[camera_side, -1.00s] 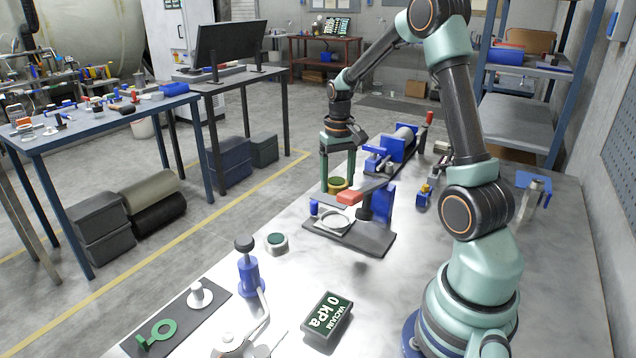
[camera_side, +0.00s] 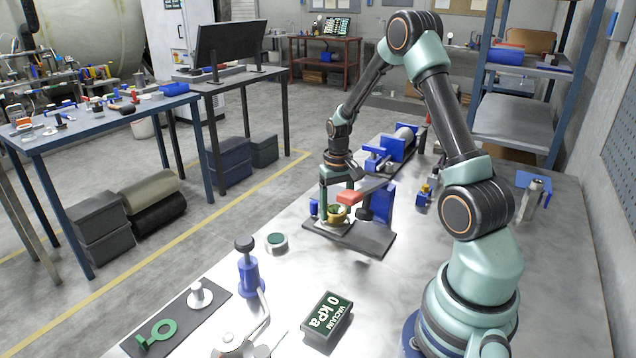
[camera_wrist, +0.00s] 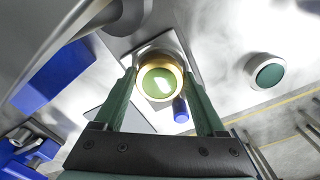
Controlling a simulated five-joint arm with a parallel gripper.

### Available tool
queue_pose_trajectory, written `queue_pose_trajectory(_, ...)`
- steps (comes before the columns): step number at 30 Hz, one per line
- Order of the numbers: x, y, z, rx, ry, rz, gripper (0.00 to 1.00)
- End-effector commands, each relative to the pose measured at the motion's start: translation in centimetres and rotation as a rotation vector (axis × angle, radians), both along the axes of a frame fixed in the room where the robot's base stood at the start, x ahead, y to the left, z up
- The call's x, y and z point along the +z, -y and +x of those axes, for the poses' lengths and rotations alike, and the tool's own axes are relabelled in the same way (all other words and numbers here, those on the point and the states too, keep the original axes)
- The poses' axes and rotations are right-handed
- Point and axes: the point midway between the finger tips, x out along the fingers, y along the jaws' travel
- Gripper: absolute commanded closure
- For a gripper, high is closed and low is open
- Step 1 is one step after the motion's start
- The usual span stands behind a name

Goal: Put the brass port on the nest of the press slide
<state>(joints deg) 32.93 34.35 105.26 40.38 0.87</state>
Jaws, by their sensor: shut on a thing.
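The brass port (camera_side: 338,215) is a short brass ring with a green top. It is between the fingers of my gripper (camera_side: 337,208), which is shut on it. In the wrist view the port (camera_wrist: 160,81) sits upright between the two green fingers of my gripper (camera_wrist: 161,78). The pale round nest of the press slide (camera_side: 332,228) is directly under the port and mostly hidden by it. I cannot tell whether port and nest touch. The press (camera_side: 372,235) has a dark base and a red-tipped lever (camera_side: 349,198) close to my right finger.
A round green-topped puck (camera_side: 277,242) stands left of the press; it also shows in the wrist view (camera_wrist: 267,72). A blue hand valve (camera_side: 249,275) and a vacuum display (camera_side: 326,316) are in front. A blue clamp fixture (camera_side: 392,150) is behind. Bare tabletop lies between.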

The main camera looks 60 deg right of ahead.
Motion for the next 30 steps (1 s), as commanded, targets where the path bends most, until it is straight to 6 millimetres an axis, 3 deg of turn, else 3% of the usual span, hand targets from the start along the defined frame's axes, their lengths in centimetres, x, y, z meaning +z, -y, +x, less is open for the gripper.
queue_pose_trajectory(14,-1.2,0.0,0.0,0.0,0.002,-0.001,1.0)
queue_pose_trajectory(15,-1.2,0.0,0.0,0.0,0.001,-0.001,0.23)
queue_pose_trajectory(17,-1.3,0.0,0.0,0.0,0.001,-0.001,0.0)
queue_pose_trajectory(23,-1.1,0.0,0.0,0.0,0.0,0.0,0.0)
queue_pose_trajectory(30,2.6,0.1,0.1,0.0,0.005,-0.003,0.0)
